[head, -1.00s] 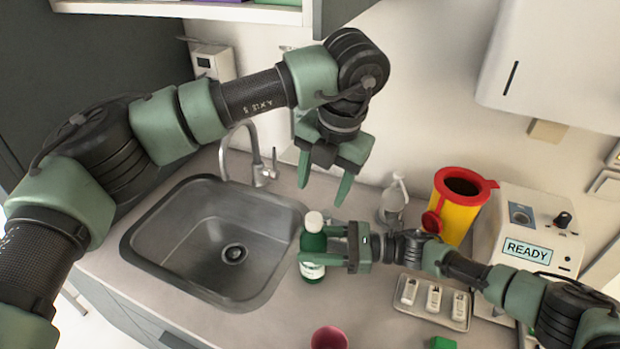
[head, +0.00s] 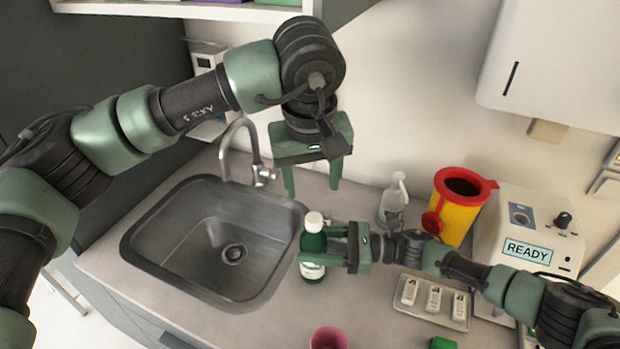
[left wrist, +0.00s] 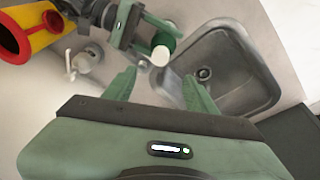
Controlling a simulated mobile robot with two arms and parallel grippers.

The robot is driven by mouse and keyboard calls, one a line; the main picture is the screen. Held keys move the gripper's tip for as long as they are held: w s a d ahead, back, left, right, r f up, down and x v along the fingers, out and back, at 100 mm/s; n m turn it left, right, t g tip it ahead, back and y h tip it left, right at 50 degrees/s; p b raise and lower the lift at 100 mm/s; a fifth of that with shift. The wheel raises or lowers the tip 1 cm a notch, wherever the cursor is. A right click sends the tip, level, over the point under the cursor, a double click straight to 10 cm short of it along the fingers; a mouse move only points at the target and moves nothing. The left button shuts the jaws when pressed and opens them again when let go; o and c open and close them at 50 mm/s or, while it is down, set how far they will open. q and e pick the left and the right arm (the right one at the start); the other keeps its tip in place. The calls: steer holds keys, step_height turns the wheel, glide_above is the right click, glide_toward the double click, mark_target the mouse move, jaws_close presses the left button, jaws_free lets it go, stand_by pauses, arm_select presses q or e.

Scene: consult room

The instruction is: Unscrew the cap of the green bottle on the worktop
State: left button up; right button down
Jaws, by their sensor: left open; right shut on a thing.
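The green bottle (head: 313,243) with a white cap (head: 313,221) and a pale label stands upright on the worktop (head: 270,313), just right of the sink. My right gripper (head: 326,247) is shut on the bottle's body from the right. My left gripper (head: 312,188) is open and empty, pointing down above and behind the bottle, apart from the cap. In the left wrist view the white cap (left wrist: 160,56) lies beyond the gap between my left fingertips (left wrist: 158,82). The cap is on the bottle.
A steel sink (head: 150,243) with a tap (head: 256,160) is at the left. A clear pump bottle (head: 393,203), a yellow sharps bin (head: 455,217) and a machine reading READY (head: 515,222) stand at the right. A tray (head: 408,311), a pink cup (head: 328,338) and a green block (head: 442,343) are in front.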

mark_target(314, 218)
arm_select(q)
steer(key=w+f+m, duration=0.1)
steer(key=f, duration=0.2)
steer(key=w+f+m, duration=0.1)
steer(key=f+m, duration=0.1)
steer(key=f, duration=0.2)
steer(key=f+m, duration=0.1)
steer(key=f, duration=0.3)
steer(key=shift+w+d+m, duration=0.1)
steer(key=shift+w+m, duration=0.2)
steer(key=shift+w, duration=0.1)
